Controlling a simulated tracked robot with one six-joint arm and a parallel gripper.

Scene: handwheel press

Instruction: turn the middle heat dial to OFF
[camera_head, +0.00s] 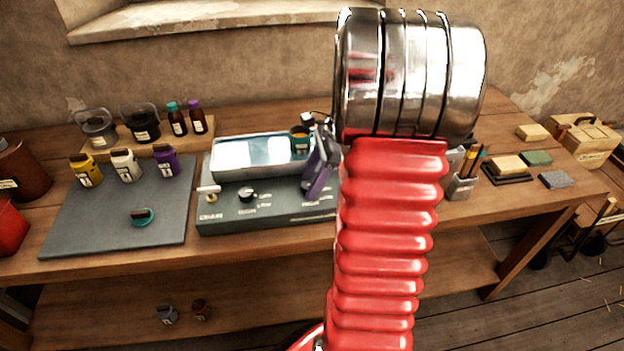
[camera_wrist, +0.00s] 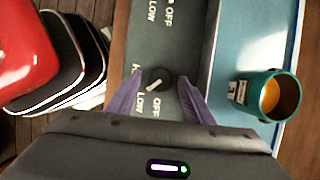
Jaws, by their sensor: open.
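My gripper (camera_wrist: 157,98) is open, with a finger on either side of the dial; contact cannot be told. Another black dial (camera_head: 247,194) is further left.
A dark mat (camera_head: 110,220) with small jars (camera_head: 124,165) lies to the left. My red arm hides the panel's right part in the head view.

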